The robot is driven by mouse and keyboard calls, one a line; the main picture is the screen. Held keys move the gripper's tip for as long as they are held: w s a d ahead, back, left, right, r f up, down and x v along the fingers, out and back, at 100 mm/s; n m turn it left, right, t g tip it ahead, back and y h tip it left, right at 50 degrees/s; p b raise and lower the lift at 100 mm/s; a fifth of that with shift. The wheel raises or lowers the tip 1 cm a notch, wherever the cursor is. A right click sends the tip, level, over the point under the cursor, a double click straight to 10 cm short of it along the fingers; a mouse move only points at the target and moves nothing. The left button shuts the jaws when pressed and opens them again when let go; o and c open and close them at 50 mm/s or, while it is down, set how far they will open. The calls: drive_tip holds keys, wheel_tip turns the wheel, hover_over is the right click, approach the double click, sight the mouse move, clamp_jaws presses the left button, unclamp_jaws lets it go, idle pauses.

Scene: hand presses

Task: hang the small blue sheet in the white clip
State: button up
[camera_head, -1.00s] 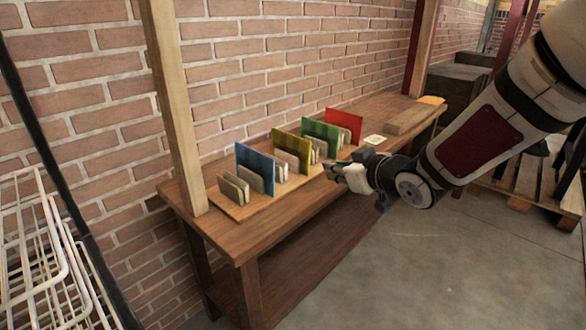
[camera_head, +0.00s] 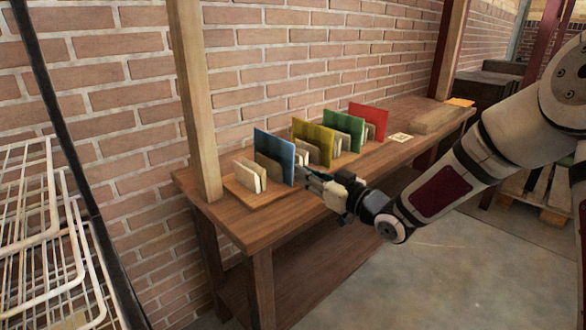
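An upright blue panel (camera_head: 275,156) stands in a wooden rack on the bench, near its left end. I cannot tell whether a separate small blue sheet is there too. I cannot make out a white clip.
A small white card (camera_head: 401,137) and wooden block (camera_head: 433,120) lie farther back. A wooden post (camera_head: 194,100) and wire rack (camera_head: 40,215) stand left.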

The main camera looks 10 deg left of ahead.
drive_tip(key=shift+b+x, duration=0.35)
drive_tip(key=shift+x, duration=2.1)
drive_tip(key=shift+c, duration=0.2)
clamp_jaws()
wheel_tip(320, 180, up, 8)
drive_tip(key=p, duration=0.4)
drive_tip(key=shift+f+p, duration=0.25)
drive_tip(key=shift+p, duration=0.15)
drive_tip(key=shift+d, duration=0.15)
drive_tip(key=v, duration=0.6)
drive_tip(key=shift+s+d+p, duration=0.25)
drive_tip(key=shift+s+p, duration=0.05)
drive_tip(key=shift+p, duration=0.15)
